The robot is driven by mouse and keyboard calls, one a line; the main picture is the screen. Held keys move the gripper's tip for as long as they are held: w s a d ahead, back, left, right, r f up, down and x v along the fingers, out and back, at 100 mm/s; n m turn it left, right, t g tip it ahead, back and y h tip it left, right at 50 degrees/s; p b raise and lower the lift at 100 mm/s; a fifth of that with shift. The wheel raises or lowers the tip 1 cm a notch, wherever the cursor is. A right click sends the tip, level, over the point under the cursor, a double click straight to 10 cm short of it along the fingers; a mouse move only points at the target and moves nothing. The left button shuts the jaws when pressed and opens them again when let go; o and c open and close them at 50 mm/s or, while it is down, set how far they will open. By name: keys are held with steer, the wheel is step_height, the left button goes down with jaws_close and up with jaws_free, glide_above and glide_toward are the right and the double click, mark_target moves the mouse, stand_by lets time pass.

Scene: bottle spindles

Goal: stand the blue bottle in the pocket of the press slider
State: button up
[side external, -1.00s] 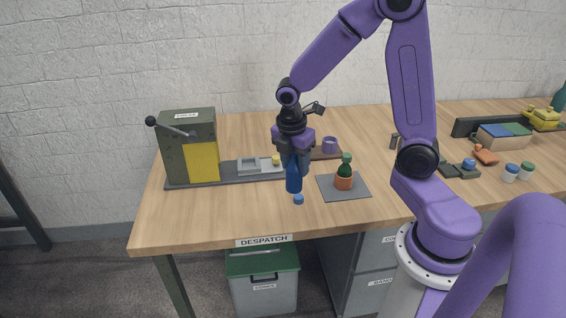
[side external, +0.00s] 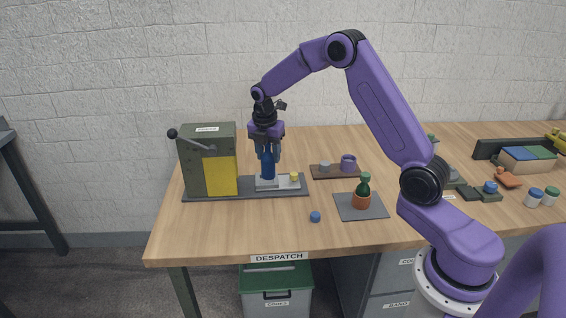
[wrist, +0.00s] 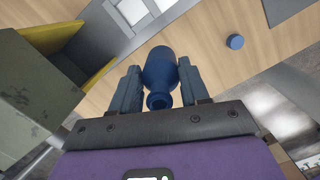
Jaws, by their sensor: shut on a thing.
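The blue bottle (side external: 268,168) is upright between the two fingers of my gripper (side external: 267,158), which is shut on it. In the side view the bottle's lower end is at the pale grey press slider (side external: 284,183), on the dark rail in front of the press.
The green press (side external: 208,160) with a yellow panel and a lever stands left of the slider. A loose blue cap (side external: 315,217) lies near the front. A green bottle in an orange holder (side external: 362,198) stands on a grey mat right. A purple cup (side external: 348,162) stands behind.

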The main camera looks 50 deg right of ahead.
steer(key=w+d+f+n, duration=0.2)
steer(key=w+d+f, duration=0.3)
steer(key=w+d, duration=0.1)
steer(key=shift+w+f, duration=0.35)
steer(key=shift+f, duration=0.05)
steer(key=shift+f, duration=0.2)
stand_by(0.7)
steer(key=shift+f, duration=1.05)
stand_by(0.5)
steer(key=o, duration=1.2)
